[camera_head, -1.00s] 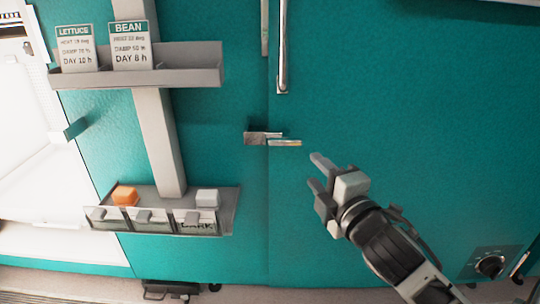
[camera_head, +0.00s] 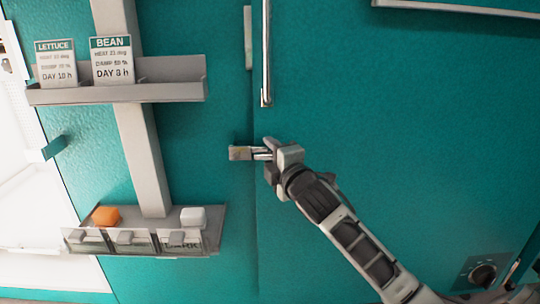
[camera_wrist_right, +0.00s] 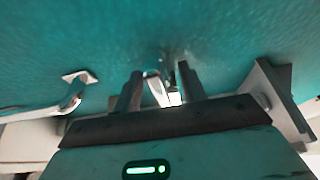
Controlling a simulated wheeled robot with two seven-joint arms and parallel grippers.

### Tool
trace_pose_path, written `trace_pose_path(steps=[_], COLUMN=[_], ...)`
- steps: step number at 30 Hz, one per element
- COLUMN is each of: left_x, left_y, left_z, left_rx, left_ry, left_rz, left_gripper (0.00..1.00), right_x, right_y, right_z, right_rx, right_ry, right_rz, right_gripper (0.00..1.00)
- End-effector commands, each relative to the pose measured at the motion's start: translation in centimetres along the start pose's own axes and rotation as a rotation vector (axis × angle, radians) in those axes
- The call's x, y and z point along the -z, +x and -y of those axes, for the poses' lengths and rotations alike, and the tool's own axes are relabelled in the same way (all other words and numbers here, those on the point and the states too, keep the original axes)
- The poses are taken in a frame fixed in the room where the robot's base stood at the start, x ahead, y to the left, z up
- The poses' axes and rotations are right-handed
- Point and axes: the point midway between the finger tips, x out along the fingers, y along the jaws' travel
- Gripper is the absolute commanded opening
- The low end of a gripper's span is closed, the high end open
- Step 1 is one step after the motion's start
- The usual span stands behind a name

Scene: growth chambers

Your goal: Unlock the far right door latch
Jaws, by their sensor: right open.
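The door latch (camera_head: 241,153) is a small metal piece across the seam between two teal panels. Its lever part (camera_head: 262,154) reaches right, to my right gripper (camera_head: 269,158). In the right wrist view, the bright metal lever (camera_wrist_right: 156,90) lies between the two dark fingers of my right gripper (camera_wrist_right: 157,88). The fingers are open, with gaps at the lever; I cannot tell whether one touches it. In the head view the gripper hides the lever's right end. My left gripper is not in view.
A vertical door handle (camera_head: 266,60) hangs just above the latch. Left of it, a post carries a shelf with LETTUCE and BEAN cards (camera_head: 112,62) and a lower bin rack (camera_head: 214,228) with an orange and a white block. A dial (camera_head: 482,274) sits at lower right.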

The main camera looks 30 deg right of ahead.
Motion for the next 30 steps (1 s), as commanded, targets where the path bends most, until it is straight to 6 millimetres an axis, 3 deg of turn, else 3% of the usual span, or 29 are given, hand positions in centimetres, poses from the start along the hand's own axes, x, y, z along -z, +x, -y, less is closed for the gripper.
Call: trace_pose_path(steps=[12,16,17,30], left_x=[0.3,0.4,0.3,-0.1], left_y=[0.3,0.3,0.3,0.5], left_z=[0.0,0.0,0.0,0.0], left_rx=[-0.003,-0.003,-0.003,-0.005], left_ry=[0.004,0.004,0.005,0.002], left_rz=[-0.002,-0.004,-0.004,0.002], left_gripper=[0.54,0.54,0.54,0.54], right_x=[0.0,0.0,0.0,1.4], right_y=[0.9,0.9,0.9,1.5], right_z=[0.0,0.0,0.0,0.1], right_rx=[0.000,0.000,0.000,-0.024], right_ry=[0.001,0.001,0.001,0.067], right_rz=[-0.001,-0.001,-0.001,-0.023], right_gripper=[0.41,0.05,0.00,0.00])
